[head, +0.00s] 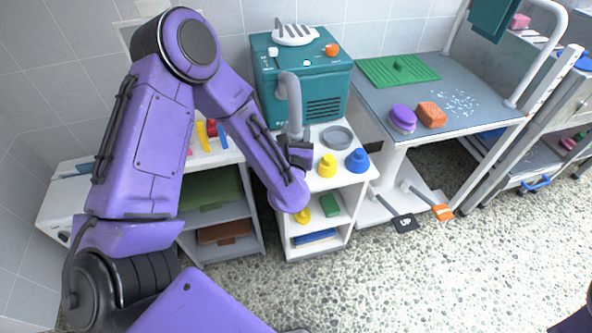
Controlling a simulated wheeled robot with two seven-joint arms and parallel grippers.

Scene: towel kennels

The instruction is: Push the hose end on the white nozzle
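A grey hose (294,105) comes from the front of a teal machine (335,82) and hangs down to my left gripper (299,152). The dark gripper is at the hose's lower part, above the small white cart. Its fingers and the hose end are hidden, so I cannot tell whether it grips the hose. A yellow nozzle (327,166) and a blue nozzle (357,161) stand upright on the cart top, right of the gripper. I see no white nozzle; my arm and gripper cover the cart's left part. My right gripper is not in view.
A grey ring (337,137) lies on the white cart (345,180) behind the nozzles. A grey table (445,90) at right holds a green mat (398,69), a purple brush (402,118) and an orange sponge (431,115). A shelf unit stands left. The floor in front is clear.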

